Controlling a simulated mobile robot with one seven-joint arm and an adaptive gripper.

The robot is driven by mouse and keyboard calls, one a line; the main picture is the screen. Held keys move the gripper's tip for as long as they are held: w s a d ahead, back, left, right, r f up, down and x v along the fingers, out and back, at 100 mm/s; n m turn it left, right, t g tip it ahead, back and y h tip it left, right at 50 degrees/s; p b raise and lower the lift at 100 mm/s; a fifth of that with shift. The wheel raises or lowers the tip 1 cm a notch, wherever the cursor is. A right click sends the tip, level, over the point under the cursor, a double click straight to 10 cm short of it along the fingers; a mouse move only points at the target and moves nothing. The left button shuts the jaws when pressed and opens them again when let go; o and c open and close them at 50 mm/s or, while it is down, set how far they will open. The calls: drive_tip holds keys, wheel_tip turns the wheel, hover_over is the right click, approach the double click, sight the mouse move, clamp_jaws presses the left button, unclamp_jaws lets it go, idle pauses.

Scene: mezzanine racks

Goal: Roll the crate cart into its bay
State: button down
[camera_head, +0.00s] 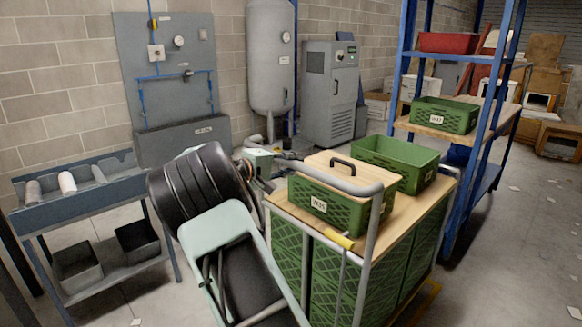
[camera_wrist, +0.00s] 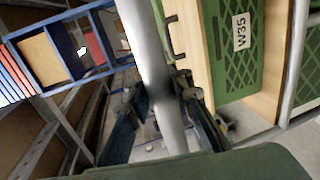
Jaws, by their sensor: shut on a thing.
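The crate cart (camera_head: 405,222) stands at the centre right, with a wooden top, grey tube frame and green crates stacked below. A green crate labelled W35 (camera_head: 335,208) sits on its top under a wooden lid with a black handle; this crate also shows in the wrist view (camera_wrist: 238,60). An open green crate (camera_head: 395,160) stands behind it. My gripper (camera_wrist: 160,95) is shut on the cart's grey handle bar (camera_wrist: 150,50), one finger on each side. In the head view my arm partly hides the grip. I cannot make out the bay for certain.
A blue rack (camera_head: 483,120) with red and green crates stands close behind the cart's right side. A blue-grey workbench (camera_head: 85,190) stands at left. A tank (camera_head: 270,60) and grey cabinet (camera_head: 330,95) line the wall. Floor at far right (camera_head: 525,235) is mostly clear, with scraps.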

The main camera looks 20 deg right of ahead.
drive_tip(key=shift+w+d+r, duration=0.1)
drive_tip(key=shift+w+d, duration=0.05)
drive_tip(key=shift+d, duration=0.4)
drive_tip(key=shift+w+d, duration=0.15)
drive_tip(key=shift+d, duration=0.35)
drive_tip(key=c, duration=2.3)
unclamp_jaws()
drive_tip(key=shift+o, duration=1.4)
drive_tip(key=shift+s+a+r, duration=0.15)
drive_tip(key=shift+o, duration=1.4)
drive_tip(key=shift+a, duration=0.1)
drive_tip(key=shift+a, duration=0.5)
drive_tip(key=v, duration=1.1)
drive_tip(key=shift+s, duration=0.15)
